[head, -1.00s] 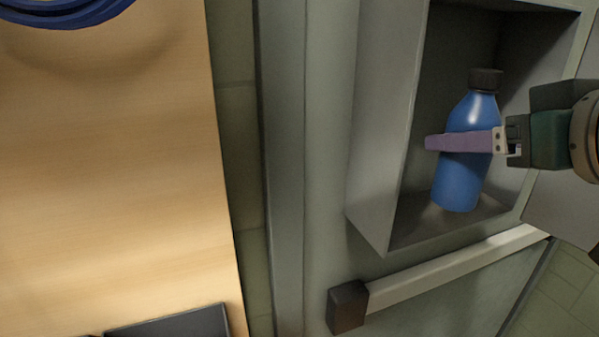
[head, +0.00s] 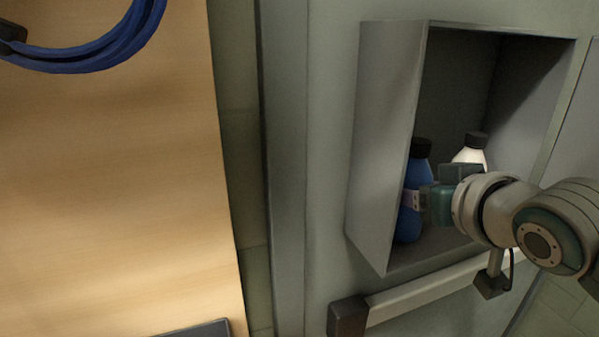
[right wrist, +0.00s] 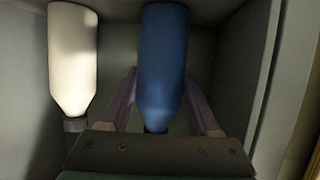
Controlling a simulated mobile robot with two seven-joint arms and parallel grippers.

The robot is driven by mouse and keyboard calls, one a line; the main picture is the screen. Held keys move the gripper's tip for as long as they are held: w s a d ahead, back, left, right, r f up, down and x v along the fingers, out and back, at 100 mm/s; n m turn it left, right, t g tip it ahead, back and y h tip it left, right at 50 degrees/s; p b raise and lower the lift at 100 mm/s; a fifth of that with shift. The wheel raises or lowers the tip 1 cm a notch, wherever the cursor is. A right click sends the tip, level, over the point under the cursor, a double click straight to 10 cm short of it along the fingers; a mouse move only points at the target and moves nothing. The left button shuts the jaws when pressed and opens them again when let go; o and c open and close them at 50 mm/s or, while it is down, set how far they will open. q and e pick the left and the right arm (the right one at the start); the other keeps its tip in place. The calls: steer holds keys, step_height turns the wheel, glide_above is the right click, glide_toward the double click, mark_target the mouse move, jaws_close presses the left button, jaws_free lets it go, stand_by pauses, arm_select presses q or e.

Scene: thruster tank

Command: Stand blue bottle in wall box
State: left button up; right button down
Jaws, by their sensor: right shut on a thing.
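The blue bottle (head: 408,225) with a dark cap stands about upright inside the open wall box (head: 383,140), close to its left wall. My right gripper (head: 411,198) is shut on the bottle's middle. In the right wrist view, the bottle (right wrist: 164,50) lies between the gripper's two purple fingers (right wrist: 160,80). Whether its base touches the box floor is hard to tell, as the box's left wall and my gripper hide parts of it. My left gripper is not in view.
A white bottle (head: 469,155) with a dark cap stands in the box right of the blue one, partly behind my arm; it also shows in the right wrist view (right wrist: 72,55). A pale rail (head: 430,292) runs below the box. A blue cable coil (head: 95,55) hangs upper left.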

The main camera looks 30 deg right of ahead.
steer(key=shift+c, duration=0.6)
jaws_free()
steer(key=shift+f, duration=0.15)
steer(key=shift+s, duration=0.1)
steer(key=b+v, duration=0.1)
steer(key=v, duration=1.1)
steer(key=s+a+f+n+g+y, duration=0.4)
steer(key=s+a+f+n+g, duration=0.1)
steer(key=s+a+f+g, duration=0.4)
step_height(320, 180, down, 3)
steer(key=s+a, duration=0.2)
steer(key=shift+s+a, duration=0.25)
steer(key=shift+a, duration=0.15)
steer(key=shift+f, duration=0.1)
